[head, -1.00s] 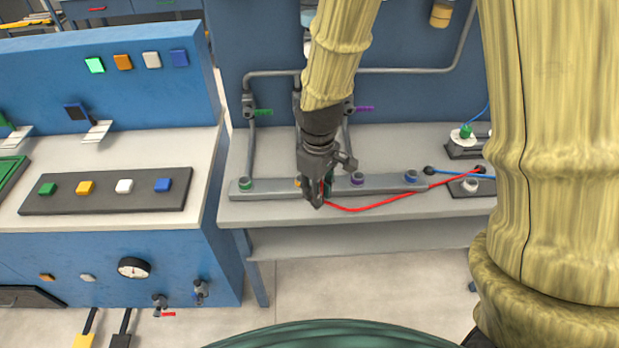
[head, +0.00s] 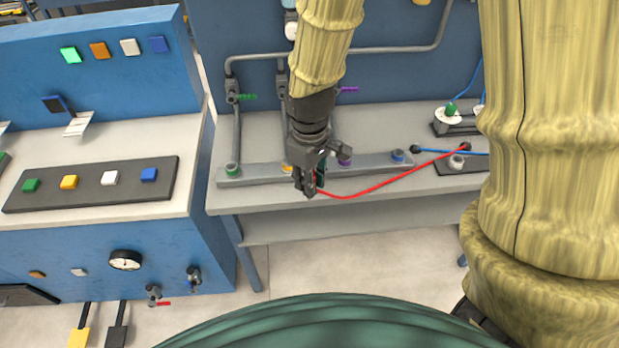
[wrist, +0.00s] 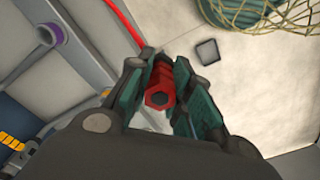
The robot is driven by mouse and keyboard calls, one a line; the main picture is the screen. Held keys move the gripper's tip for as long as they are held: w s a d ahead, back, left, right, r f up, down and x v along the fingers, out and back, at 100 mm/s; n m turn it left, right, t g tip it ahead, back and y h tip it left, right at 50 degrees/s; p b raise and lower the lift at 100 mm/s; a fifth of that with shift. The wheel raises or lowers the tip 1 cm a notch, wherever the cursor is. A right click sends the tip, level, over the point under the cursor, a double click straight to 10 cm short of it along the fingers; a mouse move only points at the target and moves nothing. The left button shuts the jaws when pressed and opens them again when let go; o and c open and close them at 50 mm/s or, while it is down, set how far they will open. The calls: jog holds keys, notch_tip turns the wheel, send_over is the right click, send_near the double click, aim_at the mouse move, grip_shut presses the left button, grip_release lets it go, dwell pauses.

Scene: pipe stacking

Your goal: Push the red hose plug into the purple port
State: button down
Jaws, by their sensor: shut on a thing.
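My gripper (head: 309,188) is shut on the red hose plug, which sits between its fingers in the wrist view (wrist: 160,88). In the head view the plug itself is mostly hidden by the fingers. The red hose (head: 375,187) runs from the gripper to the right. The purple port (head: 345,161) is on the grey port rail, just right of and behind the gripper. It also shows in the wrist view (wrist: 50,34), at the upper left, apart from the plug.
The rail also holds a green port (head: 232,169), an orange port (head: 287,168) partly behind the gripper, and a blue port (head: 398,156). A blue hose (head: 450,152) lies right of the rail. Pipes (head: 390,52) run along the blue back panel.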

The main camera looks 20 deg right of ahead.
jog(key=shift+r+p, duration=3.2)
jog(key=shift+r, duration=0.35)
jog(key=shift+f, duration=0.1)
